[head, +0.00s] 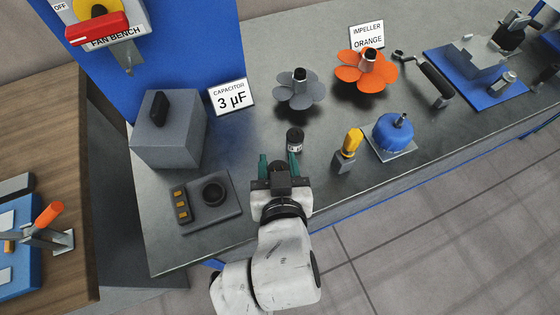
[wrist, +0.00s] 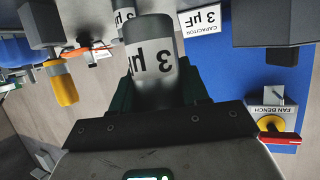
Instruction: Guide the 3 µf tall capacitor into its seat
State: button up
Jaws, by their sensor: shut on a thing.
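My gripper (head: 279,163) is shut on a capacitor with a white label reading 3 µF, large between the fingers in the wrist view (wrist: 152,62). In the head view it is mostly hidden, with only a dark top showing between the teal fingers. A second dark capacitor with a white label (head: 295,140) stands on the bench just beyond my right finger; it also shows behind the held one in the wrist view (wrist: 123,17). A flat grey base with a round dark socket (head: 214,192) and yellow terminals lies left of my gripper, apart from it.
A grey box (head: 167,138) and a 3 µF sign (head: 231,97) stand behind the base. Grey (head: 299,92) and orange (head: 366,72) impellers are farther back. A yellow-handled tool (head: 348,150) and a blue motor (head: 393,133) stand to the right. Bench between gripper and base is clear.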

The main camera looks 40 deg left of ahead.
jog(key=s+a+r+v, duration=0.1)
jog(key=a+v, duration=0.1)
jog(key=v, duration=1.1)
jog(key=shift+s+r+b, duration=0.15)
jog(key=shift+r+b, duration=0.2)
jog(key=s+a+f+p, duration=0.1)
jog(key=a+p, duration=0.1)
jog(key=a, duration=1.4)
jog(key=shift+s+a+f, duration=0.15)
jog(key=shift+a+f, duration=0.15)
jog(key=shift+f, duration=0.05)
jog(key=shift+f, duration=1.25)
jog(key=shift+f, duration=0.25)
jog(key=shift+f, duration=0.25)
dwell(0.3)
